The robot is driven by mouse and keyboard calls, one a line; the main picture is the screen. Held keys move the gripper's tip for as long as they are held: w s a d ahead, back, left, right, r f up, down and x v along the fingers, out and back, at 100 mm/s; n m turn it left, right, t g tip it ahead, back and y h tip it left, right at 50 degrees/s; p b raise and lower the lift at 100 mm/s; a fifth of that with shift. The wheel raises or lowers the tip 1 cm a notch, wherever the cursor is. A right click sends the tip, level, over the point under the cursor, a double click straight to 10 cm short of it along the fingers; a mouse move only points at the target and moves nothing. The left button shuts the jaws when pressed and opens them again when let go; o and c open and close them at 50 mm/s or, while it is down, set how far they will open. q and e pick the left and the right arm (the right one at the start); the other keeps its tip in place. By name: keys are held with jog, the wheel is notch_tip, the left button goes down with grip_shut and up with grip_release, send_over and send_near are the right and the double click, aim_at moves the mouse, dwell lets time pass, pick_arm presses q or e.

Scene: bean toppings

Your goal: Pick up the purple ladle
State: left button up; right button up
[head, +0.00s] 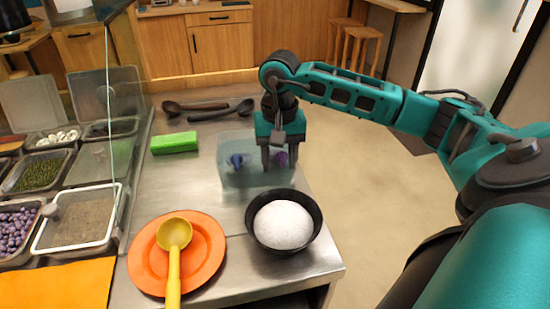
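The purple ladle (281,159) stands in a clear bluish container (232,180) near the counter's right edge. Only a small purple part of it shows, between and behind the fingers of my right gripper (279,160). My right gripper points down at the container's right side. Its two fingers are apart, one on each side of the purple part. I cannot tell whether they touch it. My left gripper is not in view.
A blue ladle (237,161) is in the same container. A black bowl with a white mound (283,224) stands just in front. A yellow ladle (174,235) lies on an orange plate (208,262). A green block (174,143) and dark ladles (209,108) lie behind. A glass panel and topping trays are left.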

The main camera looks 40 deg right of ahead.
grip_shut()
jog(key=shift+r, duration=0.15)
